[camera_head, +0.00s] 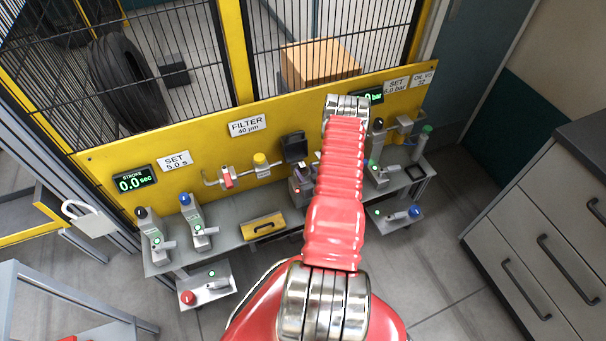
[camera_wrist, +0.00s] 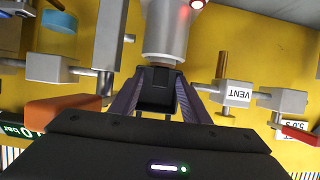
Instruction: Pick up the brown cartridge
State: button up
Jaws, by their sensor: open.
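I cannot pick out the brown cartridge with certainty in either view. In the wrist view, my gripper (camera_wrist: 158,88) is open, with its two dark fingers apart at the lower middle. A grey metal cylinder (camera_wrist: 165,35) with a narrow lower end is just beyond the fingertips. A dark block shows between the fingers; I cannot tell what it belongs to. An orange-brown block (camera_wrist: 62,110) is left of the fingers. In the head view, my red arm reaches over the bench and hides part of it. My gripper (camera_head: 303,188) is low at the bench, partly hidden.
A yellow panel (camera_head: 205,145) with wire fencing stands behind the grey bench (camera_head: 225,235). A block marked VENT (camera_wrist: 233,93) is close to the right finger. Drawers (camera_head: 550,230) stand at the right.

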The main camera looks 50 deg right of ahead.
aim_at(304, 169)
jog(key=shift+x, duration=2.25)
jog(key=shift+r, duration=0.1)
jog(key=shift+c, duration=0.4)
jog(key=shift+a, duration=0.1)
grip_shut()
